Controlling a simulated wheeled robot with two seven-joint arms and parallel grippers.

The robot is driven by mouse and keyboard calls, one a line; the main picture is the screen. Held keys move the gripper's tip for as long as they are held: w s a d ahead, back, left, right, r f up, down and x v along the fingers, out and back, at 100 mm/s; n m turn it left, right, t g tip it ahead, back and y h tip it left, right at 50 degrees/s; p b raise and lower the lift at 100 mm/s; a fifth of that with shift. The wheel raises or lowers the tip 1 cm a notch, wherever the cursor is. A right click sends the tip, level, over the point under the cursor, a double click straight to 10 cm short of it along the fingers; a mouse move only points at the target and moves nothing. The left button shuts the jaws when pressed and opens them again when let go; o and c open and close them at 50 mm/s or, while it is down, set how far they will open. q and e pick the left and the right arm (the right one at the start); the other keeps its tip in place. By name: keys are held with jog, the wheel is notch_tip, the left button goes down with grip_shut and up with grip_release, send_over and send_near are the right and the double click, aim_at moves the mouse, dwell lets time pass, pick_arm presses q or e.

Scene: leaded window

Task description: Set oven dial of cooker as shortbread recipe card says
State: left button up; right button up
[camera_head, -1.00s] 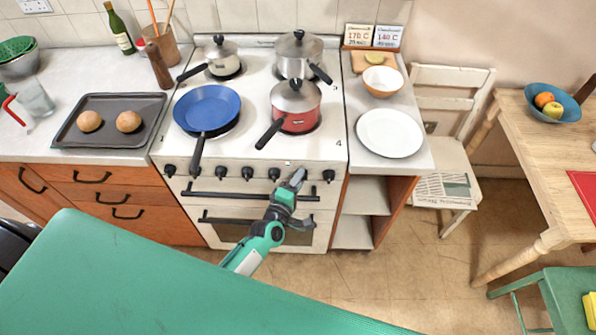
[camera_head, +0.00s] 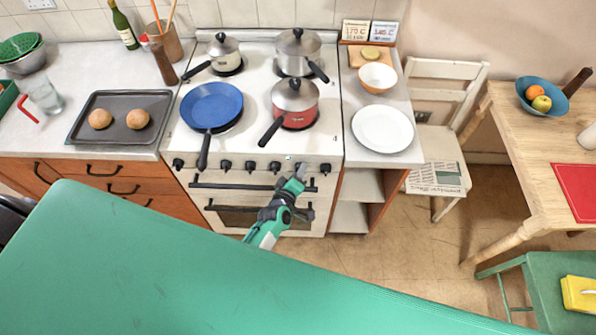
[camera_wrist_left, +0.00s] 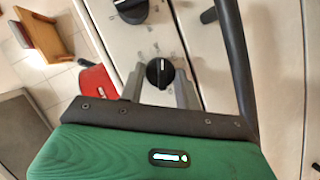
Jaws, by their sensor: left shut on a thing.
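The white cooker (camera_head: 215,178) stands in the middle of the head view, with a row of black knobs along its front. My left gripper (camera_head: 299,173) is at the right part of this row and hides the knob there. In the left wrist view, my left gripper (camera_wrist_left: 158,88) has its fingers on both sides of a black dial (camera_wrist_left: 160,72) with a white pointer line. It is shut on that dial. Two recipe cards stand at the back right: the left card (camera_head: 355,30) seems to read 170 C; the right card's (camera_head: 384,32) figure is unclear. Their titles are too small to read.
A black handle bar (camera_wrist_left: 236,60) runs close beside my left gripper. A white plate (camera_head: 383,128) lies on the right counter.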

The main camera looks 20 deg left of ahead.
pick_arm(q)
jog(key=shift+f, duration=0.1)
jog(key=o, duration=1)
jog(key=shift+s, duration=0.1)
jog(key=shift+b+v, duration=1.6)
jog(key=shift+v, duration=5.25)
